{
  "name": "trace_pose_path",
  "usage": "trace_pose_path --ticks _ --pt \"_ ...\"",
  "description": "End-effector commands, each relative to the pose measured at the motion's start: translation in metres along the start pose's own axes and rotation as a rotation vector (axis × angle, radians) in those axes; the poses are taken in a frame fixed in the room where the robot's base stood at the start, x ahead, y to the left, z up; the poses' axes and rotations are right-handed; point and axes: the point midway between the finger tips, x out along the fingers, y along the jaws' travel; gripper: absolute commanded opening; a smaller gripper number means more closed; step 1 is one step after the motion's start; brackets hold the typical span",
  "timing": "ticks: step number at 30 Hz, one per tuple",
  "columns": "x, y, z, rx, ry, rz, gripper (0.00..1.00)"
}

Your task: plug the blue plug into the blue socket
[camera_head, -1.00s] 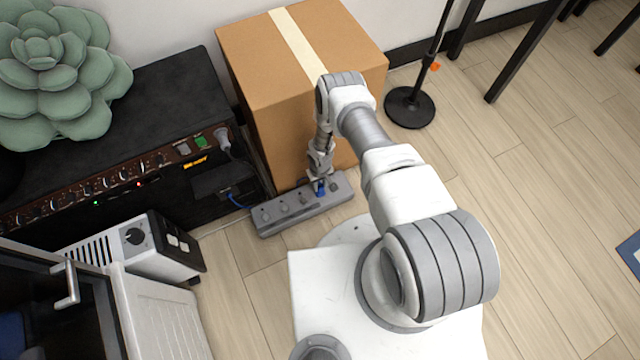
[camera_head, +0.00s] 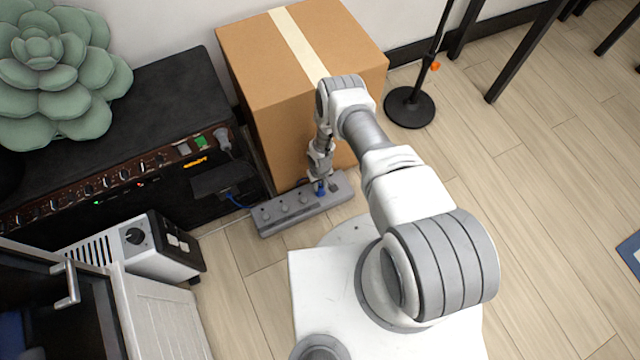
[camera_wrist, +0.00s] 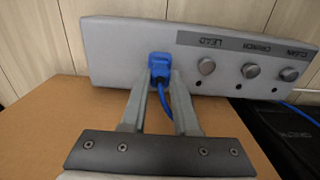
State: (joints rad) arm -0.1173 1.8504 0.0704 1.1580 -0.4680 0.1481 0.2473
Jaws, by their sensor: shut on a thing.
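The blue plug (camera_wrist: 160,64) is between the fingertips of my gripper (camera_wrist: 158,84) in the wrist view, and my gripper is shut on it. In the head view the plug (camera_head: 320,188) is a small blue spot below my gripper (camera_head: 318,179). The plug is against the face of a grey box (camera_head: 283,222) on the floor, at the end without knobs in the wrist view (camera_wrist: 115,45). The blue socket does not show as a separate thing; the plug and fingers cover that spot. I cannot tell how deep the plug sits. Its blue cord (camera_wrist: 166,101) hangs between the fingers.
A cardboard box (camera_head: 263,85) stands right behind the grey box. A black amplifier (camera_head: 165,95) with a green cushion plant (camera_head: 55,75) is at left. A heater-like white and black unit (camera_head: 150,250) stands in front of it. Open wood floor (camera_head: 540,190) lies to the right.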

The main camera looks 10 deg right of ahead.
Motion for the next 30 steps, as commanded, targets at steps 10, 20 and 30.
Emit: trace_pose_path --ticks 10,20,30 --pt "0.007 0.0 0.0 0.001 0.0 0.0 0.0" --pt "0.007 0.0 0.0 0.001 0.0 0.0 0.64" --pt "-0.01 0.0 -0.001 0.0 0.0 0.0 0.64"
